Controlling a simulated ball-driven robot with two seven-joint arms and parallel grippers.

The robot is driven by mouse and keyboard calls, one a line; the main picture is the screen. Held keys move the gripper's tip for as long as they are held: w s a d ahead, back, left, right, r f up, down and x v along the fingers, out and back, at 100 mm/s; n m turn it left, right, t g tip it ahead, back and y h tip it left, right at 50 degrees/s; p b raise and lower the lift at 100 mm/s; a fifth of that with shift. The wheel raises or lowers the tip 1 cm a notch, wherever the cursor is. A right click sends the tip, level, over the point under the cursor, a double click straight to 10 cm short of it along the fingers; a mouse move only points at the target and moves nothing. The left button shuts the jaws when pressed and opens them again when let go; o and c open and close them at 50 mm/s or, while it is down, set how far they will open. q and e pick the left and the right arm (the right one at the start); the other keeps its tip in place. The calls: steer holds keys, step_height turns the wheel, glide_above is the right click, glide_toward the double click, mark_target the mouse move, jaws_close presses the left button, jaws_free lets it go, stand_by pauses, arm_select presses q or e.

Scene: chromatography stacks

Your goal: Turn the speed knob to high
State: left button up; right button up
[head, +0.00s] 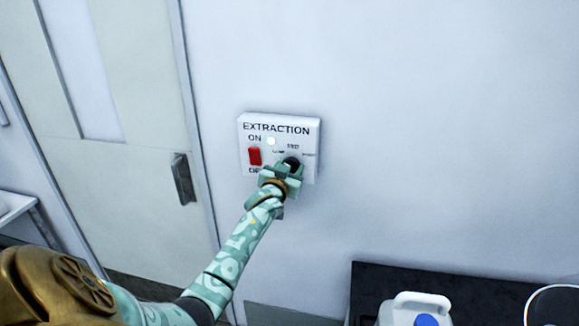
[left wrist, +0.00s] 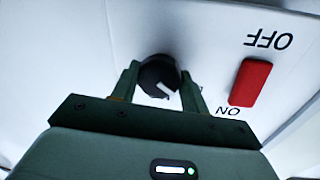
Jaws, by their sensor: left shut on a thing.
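A white wall box (head: 308,133) marked EXTRACTION carries a black round speed knob (head: 293,162) at its lower right. In the left wrist view the knob (left wrist: 158,76) has a white pointer mark and sits between the fingers. My left gripper (head: 287,168) is shut on the knob, one finger on each side, as the left wrist view (left wrist: 160,85) shows. In the head view the gripper hides part of the knob and its lower scale; the small scale words are hard to read. My right gripper is not in view.
A red ON/OFF rocker switch (head: 254,156) sits left of the knob, and it shows close to a finger in the left wrist view (left wrist: 250,83). A door with a dark handle (head: 183,178) is at the left. A dark bench (head: 375,278) with a white jug (head: 413,310) is at the lower right.

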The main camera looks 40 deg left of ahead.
arm_select(q)
steer(key=m+p, duration=0.2)
steer(key=m, duration=0.5)
steer(key=m+g+y+p, duration=0.1)
steer(key=m+p, duration=0.1)
steer(key=m, duration=0.5)
steer(key=m+g+y+p, duration=0.1)
steer(key=m+p, duration=0.1)
steer(key=m, duration=0.4)
steer(key=shift+w+d+m+p, duration=0.1)
steer(key=shift+d+m+p, duration=0.1)
steer(key=shift+m+p, duration=0.2)
stand_by(0.5)
steer(key=o, duration=1)
steer(key=p+v, duration=0.1)
steer(key=v, duration=1.5)
steer(key=shift+d+r, duration=0.1)
